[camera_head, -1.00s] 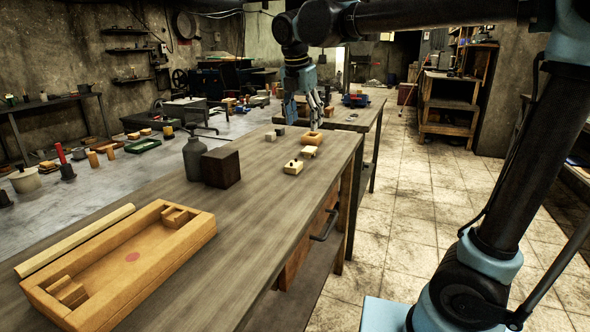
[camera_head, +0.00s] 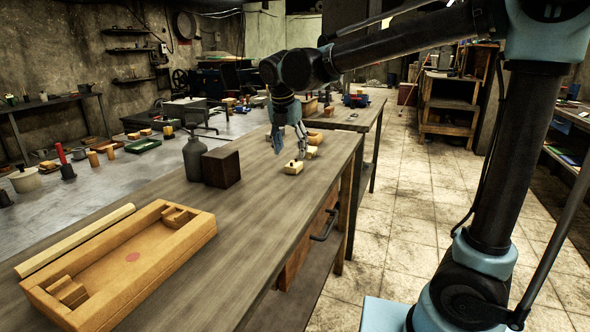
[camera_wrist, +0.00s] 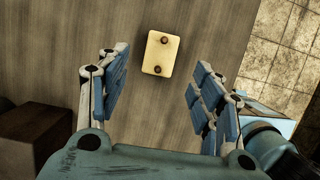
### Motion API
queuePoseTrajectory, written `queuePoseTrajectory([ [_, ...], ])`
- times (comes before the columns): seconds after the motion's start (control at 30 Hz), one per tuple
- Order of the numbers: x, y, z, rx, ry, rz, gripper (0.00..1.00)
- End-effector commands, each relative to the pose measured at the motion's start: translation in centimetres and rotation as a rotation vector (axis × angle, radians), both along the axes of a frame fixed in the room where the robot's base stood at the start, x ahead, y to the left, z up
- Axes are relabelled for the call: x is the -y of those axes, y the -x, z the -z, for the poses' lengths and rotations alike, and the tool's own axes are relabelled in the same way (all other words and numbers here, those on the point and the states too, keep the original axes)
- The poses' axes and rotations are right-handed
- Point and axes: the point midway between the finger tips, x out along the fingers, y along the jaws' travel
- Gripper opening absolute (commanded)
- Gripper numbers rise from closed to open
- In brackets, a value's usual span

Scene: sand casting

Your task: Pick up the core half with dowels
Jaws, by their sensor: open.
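The core half with dowels is a small pale yellow block (camera_wrist: 161,54) with two brown round dowels on its upper face. It lies on the workbench, centred ahead of my gripper (camera_wrist: 160,85) in the wrist view. My gripper is open, with one blue-padded finger on either side of the line to the block, and nothing is between them. In the head view the block (camera_head: 293,168) lies just below and beside my gripper (camera_head: 290,148). The fingers appear to be above the bench and not touching the block.
A dark block (camera_head: 221,168) and a grey bottle (camera_head: 194,158) stand left of the gripper. A wooden mould frame (camera_head: 120,262) and a long strip (camera_head: 76,240) lie at the near end. The bench (camera_head: 240,215) between is clear.

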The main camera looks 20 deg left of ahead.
Motion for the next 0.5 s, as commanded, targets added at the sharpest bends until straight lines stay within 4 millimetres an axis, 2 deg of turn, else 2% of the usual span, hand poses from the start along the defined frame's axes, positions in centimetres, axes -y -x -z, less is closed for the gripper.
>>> queuePoseTrajectory([
  [0.27, 0.1, -0.6, 1.7, 0.000, 0.000, 0.000, 0.60],
  [0.5, 0.2, -1.7, 4.7, 0.000, 0.001, 0.001, 0.60],
])
